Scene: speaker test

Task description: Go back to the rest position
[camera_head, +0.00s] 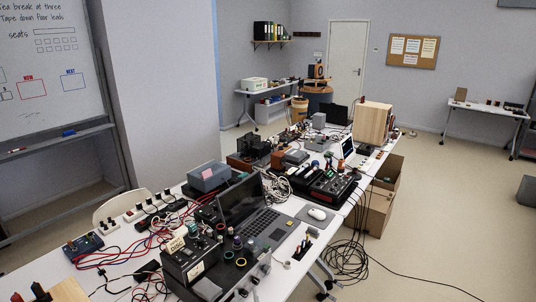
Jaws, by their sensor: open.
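My gripper and arm do not show in the head view, so the gripper's pose is hidden from me. The task names no object. The long white table (292,207) runs from the lower left to the back and is crowded with electronics. An open black laptop (262,223) stands near its middle, with a white mouse (317,213) on a pad to its right.
A dark box with knobs (190,268) stands at the table's front. Red cables (128,251) spread on the left. Cardboard boxes (377,210) and black cables (347,258) lie on the floor. A whiteboard (45,70) stands left. Floor at right (450,220) is mostly clear.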

